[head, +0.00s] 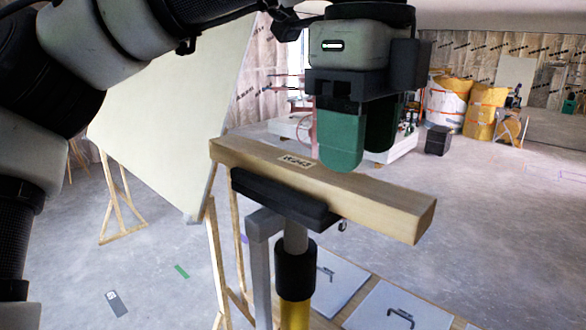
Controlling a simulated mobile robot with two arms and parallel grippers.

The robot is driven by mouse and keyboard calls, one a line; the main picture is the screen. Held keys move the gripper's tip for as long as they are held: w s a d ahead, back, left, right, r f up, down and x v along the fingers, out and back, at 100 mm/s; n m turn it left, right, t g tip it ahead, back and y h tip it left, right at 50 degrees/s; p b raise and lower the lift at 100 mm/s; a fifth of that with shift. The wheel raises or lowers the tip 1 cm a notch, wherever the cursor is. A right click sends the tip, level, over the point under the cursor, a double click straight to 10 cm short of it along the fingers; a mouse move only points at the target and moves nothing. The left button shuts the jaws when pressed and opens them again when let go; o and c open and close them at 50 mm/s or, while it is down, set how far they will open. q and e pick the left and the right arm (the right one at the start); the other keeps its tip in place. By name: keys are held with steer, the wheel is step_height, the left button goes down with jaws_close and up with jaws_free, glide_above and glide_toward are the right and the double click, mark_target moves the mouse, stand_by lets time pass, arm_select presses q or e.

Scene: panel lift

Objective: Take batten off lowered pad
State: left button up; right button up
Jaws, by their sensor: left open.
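The wooden batten (390,208) lies across a black pad (280,200) and runs from upper left to lower right in the head view. A label with writing is on its top face. The pad sits on top of a post with a black collar and a yellow lower part (294,315). My left gripper (358,150) comes down from above, with green fingertips over the middle of the batten. It is open. The near fingertip hides part of the batten's top, so I cannot tell whether the fingers touch it. My right gripper is not in view.
A large pale panel (165,125) leans on wooden trestles (122,205) at the left. Boards with black handles (400,315) lie low at the bottom right. Yellow and white sacks (483,108) and a black box (438,140) stand at the back. The right floor is clear.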

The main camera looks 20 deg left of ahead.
mark_target(367, 185)
arm_select(q)
steer(key=shift+w+d+f, duration=0.15)
steer(key=shift+d+f, duration=0.15)
steer(key=f+p, duration=0.2)
steer(key=f, duration=0.2)
steer(key=shift+d+p, duration=0.25)
steer(key=shift+p, duration=0.15)
steer(key=shift+f, duration=0.25)
steer(key=shift+c, duration=0.6)
steer(key=c, duration=0.4)
steer(key=shift+c, duration=0.7)
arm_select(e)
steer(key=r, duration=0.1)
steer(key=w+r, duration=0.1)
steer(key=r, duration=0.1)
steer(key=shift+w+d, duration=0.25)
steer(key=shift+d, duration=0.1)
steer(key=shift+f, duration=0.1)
